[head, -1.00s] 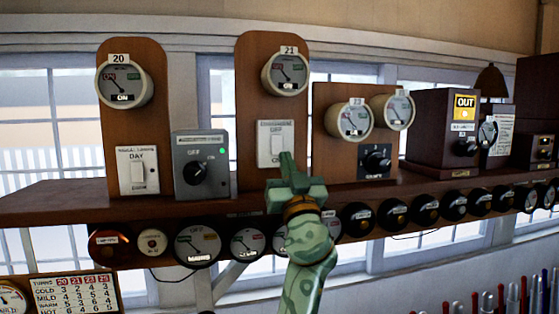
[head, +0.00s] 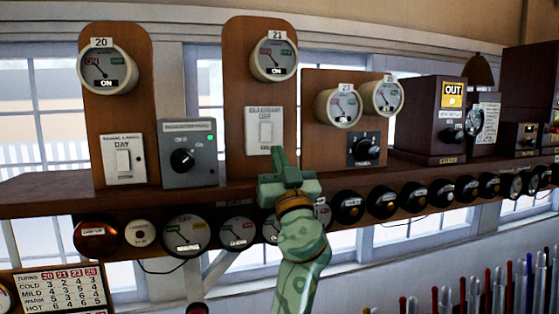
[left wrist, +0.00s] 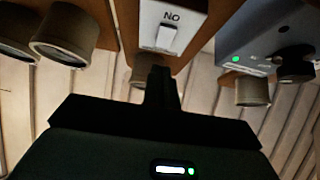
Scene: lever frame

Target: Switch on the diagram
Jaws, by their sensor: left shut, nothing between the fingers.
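The diagram switch (head: 265,131) is a white plate with a rocker, low on the tall wooden panel numbered 21. Its label reads DIAGRAM OFF in the head view. The gauge (head: 274,60) above it shows ON on its lower strip. My left gripper (head: 279,156) is shut and empty, its tip just below and right of the switch's lower edge; contact cannot be told. In the left wrist view, which is upside down, the switch (left wrist: 168,36) bears the word ON, and the dark fingers (left wrist: 159,75) point towards it. My right gripper is not in view.
A grey box (head: 188,152) with a black knob and green light stands left of the panel. Panel 20 with a DAY switch (head: 124,160) is further left. A panel with two gauges and a knob (head: 365,150) stands right. Several round black instruments (head: 382,204) line the shelf edge below.

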